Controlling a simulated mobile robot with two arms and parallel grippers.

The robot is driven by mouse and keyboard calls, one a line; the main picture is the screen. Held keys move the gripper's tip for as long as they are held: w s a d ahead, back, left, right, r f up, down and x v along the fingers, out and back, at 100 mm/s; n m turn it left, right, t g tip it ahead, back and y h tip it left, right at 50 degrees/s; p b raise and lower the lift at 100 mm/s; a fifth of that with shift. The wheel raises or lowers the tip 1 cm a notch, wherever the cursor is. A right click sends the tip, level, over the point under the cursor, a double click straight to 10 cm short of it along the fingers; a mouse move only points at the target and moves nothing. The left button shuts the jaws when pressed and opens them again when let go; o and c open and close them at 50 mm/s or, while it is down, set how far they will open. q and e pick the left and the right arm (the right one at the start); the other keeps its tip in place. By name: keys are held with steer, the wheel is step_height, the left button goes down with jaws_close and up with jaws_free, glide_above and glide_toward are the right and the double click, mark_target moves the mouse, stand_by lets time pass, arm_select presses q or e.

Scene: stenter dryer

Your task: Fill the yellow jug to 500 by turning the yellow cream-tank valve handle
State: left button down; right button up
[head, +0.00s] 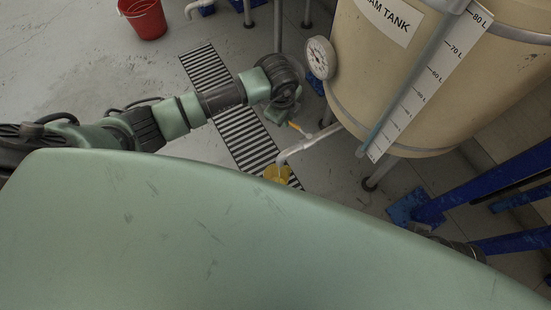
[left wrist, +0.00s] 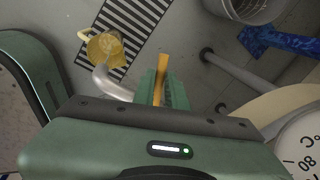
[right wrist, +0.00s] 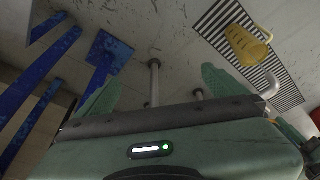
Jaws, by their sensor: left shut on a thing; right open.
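The yellow jug (head: 277,173) stands on the striped floor grate under the white outlet pipe (head: 296,150) of the cream tank (head: 385,70). It also shows in the left wrist view (left wrist: 104,48) and the right wrist view (right wrist: 246,46). Its fill level and marks cannot be read. The yellow valve handle (head: 297,128) sticks out beside the pipe. My left gripper (head: 289,114) is shut on this handle (left wrist: 162,66), whose end shows between the fingers in the left wrist view. My right gripper (right wrist: 157,84) is open and empty, apart from the jug.
A dial gauge (head: 320,58) and a litre scale (head: 430,85) are on the tank, close to my left wrist. Blue metal framing (head: 490,185) stands at the right. A red bucket (head: 143,17) is far left.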

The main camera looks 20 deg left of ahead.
steer(key=shift+f, duration=0.1)
stand_by(0.5)
arm_select(q)
steer(key=shift+w+f+m, duration=0.1)
steer(key=shift+w+m, duration=0.15)
steer(key=shift+m, duration=0.05)
steer(key=shift+w, duration=0.1)
arm_select(e)
steer(key=shift+w+a+t, duration=0.2)
steer(key=shift+w+t, duration=0.1)
steer(key=shift+w, duration=0.3)
arm_select(q)
steer(key=shift+m+b, duration=0.3)
steer(key=shift+b, duration=0.05)
stand_by(3.4)
